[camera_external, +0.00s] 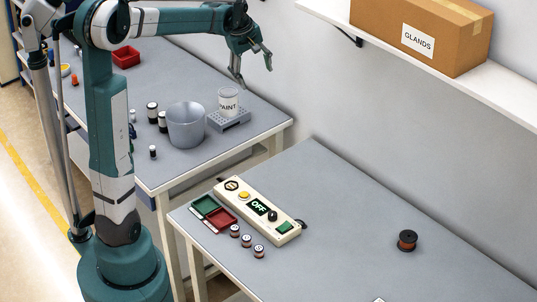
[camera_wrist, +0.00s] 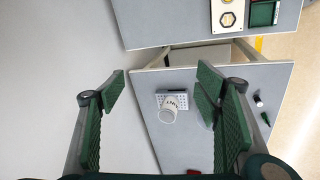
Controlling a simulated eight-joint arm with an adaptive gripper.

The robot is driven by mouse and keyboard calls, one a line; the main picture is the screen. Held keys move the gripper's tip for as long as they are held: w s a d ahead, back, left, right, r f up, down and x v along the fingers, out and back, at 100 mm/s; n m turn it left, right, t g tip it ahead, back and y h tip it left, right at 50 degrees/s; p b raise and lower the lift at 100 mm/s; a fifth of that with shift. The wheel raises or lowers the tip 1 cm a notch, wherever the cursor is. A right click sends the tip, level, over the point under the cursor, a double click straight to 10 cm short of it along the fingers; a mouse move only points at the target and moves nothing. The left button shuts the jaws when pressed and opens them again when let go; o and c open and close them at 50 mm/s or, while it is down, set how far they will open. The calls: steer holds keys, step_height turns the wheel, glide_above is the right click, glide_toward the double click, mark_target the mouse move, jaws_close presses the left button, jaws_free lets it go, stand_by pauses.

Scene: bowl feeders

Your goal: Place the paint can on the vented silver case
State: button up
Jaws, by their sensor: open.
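A grey bucket (camera_external: 186,127) stands just left of the case. Dark jars (camera_external: 152,112) and a red bin (camera_external: 126,57) are farther left. The near bench holds a control box (camera_external: 257,208) and a spool (camera_external: 407,240). A shelf carries a cardboard box (camera_external: 420,30).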

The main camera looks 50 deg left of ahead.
steer(key=s+d+r+m+t, duration=0.1)
steer(key=s+d+m+t, duration=0.2)
steer(key=s+d+m, duration=1.3)
steer(key=s+d+f, duration=0.2)
steer(key=s+d, duration=0.2)
steer(key=s, duration=0.3)
steer(key=s+d+f+t, duration=0.1)
steer(key=s+d+f, duration=0.1)
steer(key=s+d, duration=0.3)
steer(key=s, duration=0.2)
steer(key=shift+s+d+f, duration=0.2)
steer(key=shift+s+f, duration=0.05)
steer(key=shift+s, duration=0.15)
steer(key=shift+f, duration=0.1)
